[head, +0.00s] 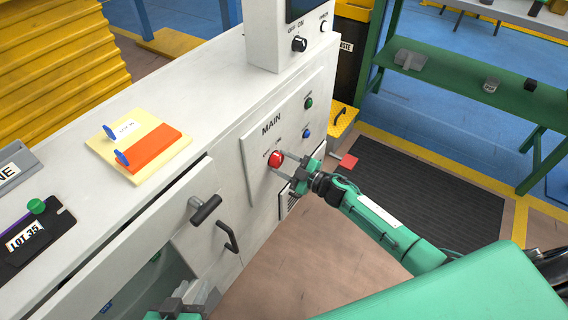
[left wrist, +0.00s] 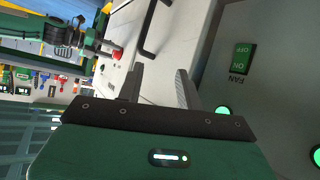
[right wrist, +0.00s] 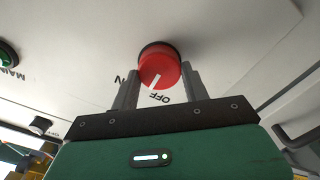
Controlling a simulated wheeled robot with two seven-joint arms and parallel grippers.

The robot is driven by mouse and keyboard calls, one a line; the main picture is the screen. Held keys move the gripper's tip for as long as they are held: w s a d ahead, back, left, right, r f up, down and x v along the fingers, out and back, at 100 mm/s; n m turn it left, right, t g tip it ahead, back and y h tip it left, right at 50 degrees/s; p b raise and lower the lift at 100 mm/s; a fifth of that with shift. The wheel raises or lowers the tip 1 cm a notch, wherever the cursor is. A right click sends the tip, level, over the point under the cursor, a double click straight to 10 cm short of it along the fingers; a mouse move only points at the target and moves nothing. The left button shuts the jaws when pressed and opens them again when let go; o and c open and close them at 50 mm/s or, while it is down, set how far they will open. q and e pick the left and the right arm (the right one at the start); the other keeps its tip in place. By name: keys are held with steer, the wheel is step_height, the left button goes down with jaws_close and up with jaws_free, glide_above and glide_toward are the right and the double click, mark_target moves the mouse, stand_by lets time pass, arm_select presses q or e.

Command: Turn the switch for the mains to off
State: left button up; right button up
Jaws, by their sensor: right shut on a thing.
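The mains switch is a red round knob (head: 275,158) on the MAIN panel (head: 262,136) of the white cabinet, with OFF and ON printed above it. My right gripper (head: 280,164) is shut on the knob, one finger on each side. In the right wrist view the knob (right wrist: 158,66) sits between the fingertips (right wrist: 158,84); its white line points close to the OFF label. The knob also shows small in the left wrist view (left wrist: 117,54). My left gripper (left wrist: 158,78) is open and empty, low in front of the cabinet, near the bottom edge of the head view.
A green button (head: 308,103) and a blue button (head: 307,133) sit right of the knob. A black selector knob (head: 299,44) is on the upper box. A green FAN switch (left wrist: 243,58) is close by.

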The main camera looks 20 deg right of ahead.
steer(key=shift+f+n, duration=0.1)
steer(key=shift+n, duration=0.9)
steer(key=shift+n+b, duration=0.3)
steer(key=shift+n, duration=0.5)
arm_select(q)
steer(key=shift+d+r+t+h, duration=0.1)
steer(key=shift+d+t+h, duration=0.4)
steer(key=shift+d+t, duration=0.4)
arm_select(e)
steer(key=shift+n, duration=1.1)
arm_select(q)
steer(key=shift+d, duration=0.25)
arm_select(e)
steer(key=shift+s, duration=0.1)
steer(key=o, duration=1)
